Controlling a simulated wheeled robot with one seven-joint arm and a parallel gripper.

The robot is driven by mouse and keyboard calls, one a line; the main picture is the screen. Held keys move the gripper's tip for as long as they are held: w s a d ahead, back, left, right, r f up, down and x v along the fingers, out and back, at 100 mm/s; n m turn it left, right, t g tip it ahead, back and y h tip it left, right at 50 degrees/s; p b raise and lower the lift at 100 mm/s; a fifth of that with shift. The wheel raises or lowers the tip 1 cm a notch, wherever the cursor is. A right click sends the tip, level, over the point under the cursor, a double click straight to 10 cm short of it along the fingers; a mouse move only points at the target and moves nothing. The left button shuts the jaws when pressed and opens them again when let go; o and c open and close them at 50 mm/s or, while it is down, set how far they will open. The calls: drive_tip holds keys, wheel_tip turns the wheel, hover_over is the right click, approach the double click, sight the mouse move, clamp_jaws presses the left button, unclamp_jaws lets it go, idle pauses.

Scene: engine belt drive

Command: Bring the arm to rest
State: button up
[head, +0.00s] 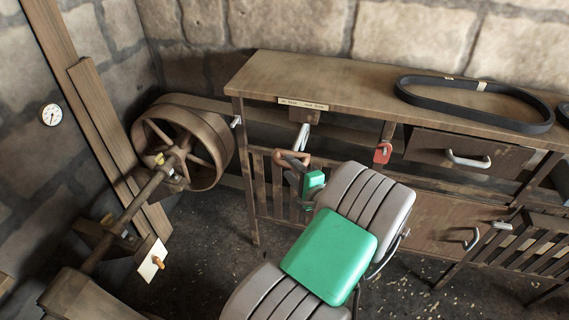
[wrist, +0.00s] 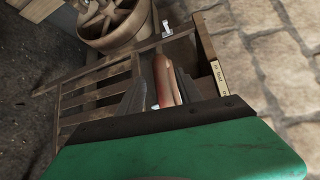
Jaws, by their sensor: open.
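My arm reaches up from the bottom of the head view, in grey and green. My gripper (head: 293,168) is at the front of the workbench, by a lever with a reddish-brown grip (head: 292,157) and a pale metal shaft (head: 302,137). In the wrist view my gripper (wrist: 160,92) is open, with its two dark fingers apart. The reddish grip (wrist: 163,78) shows between the fingers. Whether either finger touches it cannot be told. The grip's lower end is hidden behind the gripper's body.
The workbench (head: 345,79) carries a black belt (head: 470,123). Below are a red padlock-like tag (head: 382,153), a drawer with a metal handle (head: 467,159) and slatted panels. A spoked wheel (head: 180,150) on a shaft stands left. A slatted crate (head: 525,245) stands right.

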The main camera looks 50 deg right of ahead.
drive_tip(key=v, duration=0.3)
